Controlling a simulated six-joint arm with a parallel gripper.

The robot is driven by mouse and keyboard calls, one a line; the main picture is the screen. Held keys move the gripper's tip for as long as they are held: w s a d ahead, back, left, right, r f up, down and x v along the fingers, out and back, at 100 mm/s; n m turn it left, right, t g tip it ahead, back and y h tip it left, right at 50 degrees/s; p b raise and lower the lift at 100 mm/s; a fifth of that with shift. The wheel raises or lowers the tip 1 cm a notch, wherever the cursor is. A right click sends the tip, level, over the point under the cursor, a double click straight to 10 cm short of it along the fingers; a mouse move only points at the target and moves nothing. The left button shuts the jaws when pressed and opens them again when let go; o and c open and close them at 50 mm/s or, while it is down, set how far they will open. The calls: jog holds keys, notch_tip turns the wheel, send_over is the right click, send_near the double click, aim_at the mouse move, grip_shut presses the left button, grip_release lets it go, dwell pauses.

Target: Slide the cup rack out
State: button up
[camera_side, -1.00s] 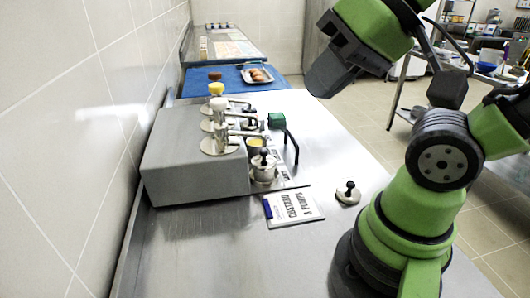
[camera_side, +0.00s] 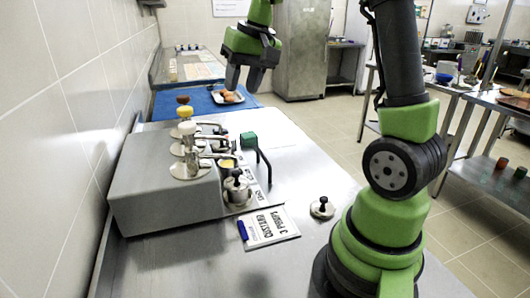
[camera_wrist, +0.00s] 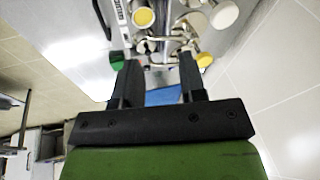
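I cannot single out a cup rack with certainty. A grey metal box (camera_side: 165,190) stands by the left wall, with several pump heads on top. A green block with a dark bent handle (camera_side: 262,158) stands beside it on the right; a green piece (camera_wrist: 117,60) shows in the wrist view. A metal pot with a black-knobbed lid (camera_side: 237,190) sits at the box's near right corner. My gripper (camera_side: 244,80) is open and empty, fingers down, high above the far end of the counter. The wrist view shows its two fingers apart (camera_wrist: 160,66), nothing between them.
A sign reading "custard 3 pumps" (camera_side: 269,229) and a loose black-knobbed lid (camera_side: 322,208) lie on the counter. A tray with brown food (camera_side: 229,97) rests on the blue mat (camera_side: 175,103) at the back.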

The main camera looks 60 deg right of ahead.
jog(key=d+f+m+g+y, duration=0.1)
jog(key=d+f+m+g, duration=0.1)
jog(key=d+f, duration=1.25)
jog(key=f, duration=0.3)
jog(key=w+f, duration=0.1)
jog(key=f, duration=0.2)
jog(key=a+f, duration=0.1)
jog(key=f, duration=0.1)
jog(key=shift+w+f, duration=0.25)
jog(key=shift+f, duration=0.15)
jog(key=shift+c, duration=0.5)
grip_shut()
